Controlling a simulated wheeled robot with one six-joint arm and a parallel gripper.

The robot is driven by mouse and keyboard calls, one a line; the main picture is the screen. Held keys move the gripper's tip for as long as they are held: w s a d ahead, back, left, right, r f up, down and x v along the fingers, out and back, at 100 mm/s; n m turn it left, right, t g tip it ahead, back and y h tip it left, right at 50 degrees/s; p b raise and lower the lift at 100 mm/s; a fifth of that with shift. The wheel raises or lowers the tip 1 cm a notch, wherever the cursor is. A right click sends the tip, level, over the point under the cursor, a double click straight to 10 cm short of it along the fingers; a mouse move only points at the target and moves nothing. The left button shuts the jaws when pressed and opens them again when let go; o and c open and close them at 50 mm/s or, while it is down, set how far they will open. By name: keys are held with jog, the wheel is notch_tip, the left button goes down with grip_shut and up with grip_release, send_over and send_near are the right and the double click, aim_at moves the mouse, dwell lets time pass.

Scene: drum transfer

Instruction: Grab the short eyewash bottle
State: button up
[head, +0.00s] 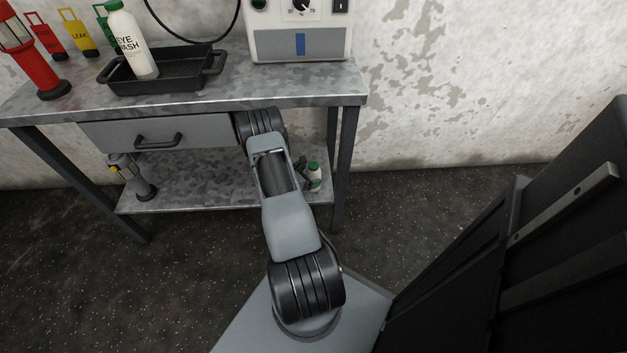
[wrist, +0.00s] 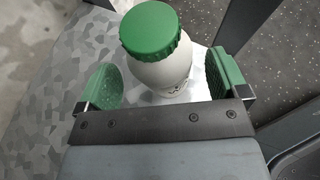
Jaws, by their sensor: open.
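The short eyewash bottle (wrist: 163,72) is white with a green cap and stands upright between my gripper's two green finger pads in the wrist view. In the head view the bottle (head: 314,178) shows on the lower shelf, at the right, partly hidden by my arm. My gripper (wrist: 160,88) is open, with a gap showing on each side of the bottle. In the head view my gripper (head: 303,176) is mostly hidden behind my arm. A taller eyewash bottle (head: 132,42) leans in a black tray (head: 150,86) on the bench top.
The lower shelf (head: 195,180) lies beneath the bench top and a drawer (head: 190,133). A bench leg (head: 345,165) stands close to the right of the bottle. A grey lantern-like object (head: 130,178) stands at the shelf's left. A red lantern (head: 30,50) and instrument box (head: 300,35) stand on top.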

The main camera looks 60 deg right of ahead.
jog(key=shift+x, duration=1.4)
jog(key=c, duration=1.2)
